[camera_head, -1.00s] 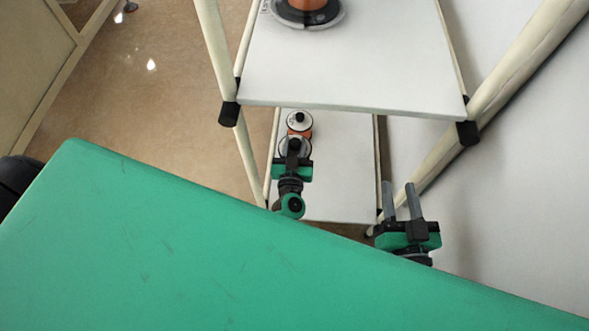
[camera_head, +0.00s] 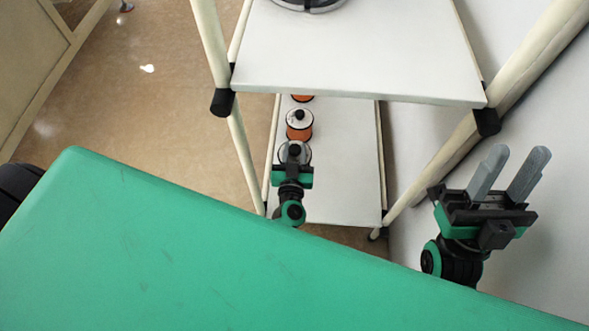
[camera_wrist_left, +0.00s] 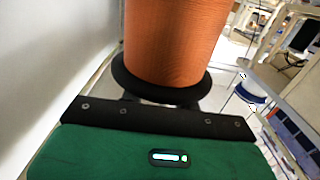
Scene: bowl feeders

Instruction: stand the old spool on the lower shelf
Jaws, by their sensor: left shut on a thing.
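My left gripper (camera_head: 294,158) is over the near end of the white lower shelf (camera_head: 350,170). It is shut on a spool, whose pale round top (camera_head: 286,152) shows just beyond the jaws. In the left wrist view this spool (camera_wrist_left: 178,40) has an orange wound body and a black lower flange. Whether its base touches the shelf is hidden. My right gripper (camera_head: 516,162) is open and empty, right of the shelves.
Another orange spool (camera_head: 299,127) stands just behind the held one, with one more (camera_head: 302,98) partly under the upper shelf (camera_head: 360,55). The lower shelf's right side is clear. Pale posts (camera_head: 212,45) flank the shelves. A green surface (camera_head: 150,240) fills the front.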

